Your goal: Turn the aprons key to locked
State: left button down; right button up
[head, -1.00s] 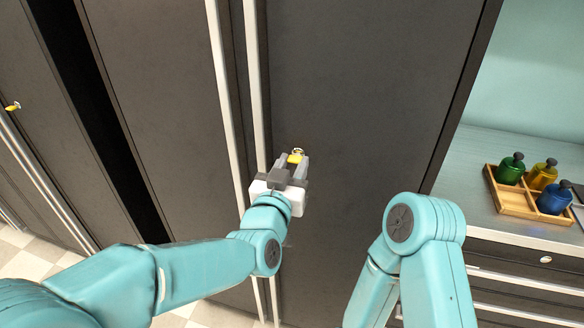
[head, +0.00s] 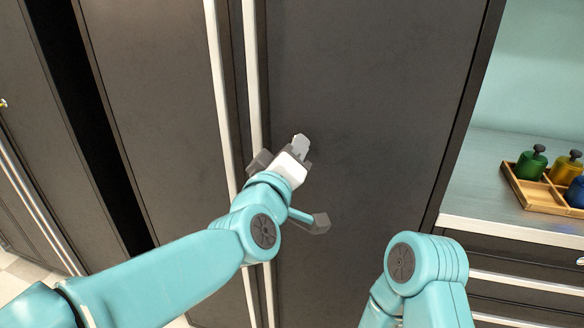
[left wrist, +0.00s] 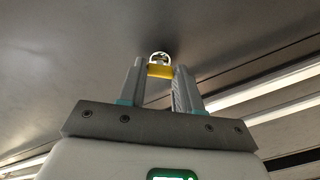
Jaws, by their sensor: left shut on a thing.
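The yellow key (left wrist: 160,71) sits in a round silver lock (left wrist: 160,57) on the dark cabinet door (head: 360,90). In the left wrist view, my left gripper (left wrist: 159,75) has its two fingers on either side of the key, shut on it. In the head view, my left gripper (head: 301,143) is against the door just right of the long pale handles, rolled over, and it hides the key and lock. My right gripper is out of view; only my right arm shows at the lower right.
Two long vertical handles (head: 251,60) run close left of my left gripper. A counter (head: 470,215) at the right holds a wooden tray (head: 527,196) with green, yellow and blue bottles. Another yellow key (head: 3,103) shows at the far left edge. The door right of the gripper is clear.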

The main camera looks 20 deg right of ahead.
pick_arm(q)
jog(key=shift+n+b, duration=2.2)
jog(key=shift+n, duration=1.7)
jog(key=c, duration=0.8)
grip_release()
jog(key=shift+o, duration=0.2)
jog(key=v, duration=1.6)
jog(key=shift+a, duration=0.15)
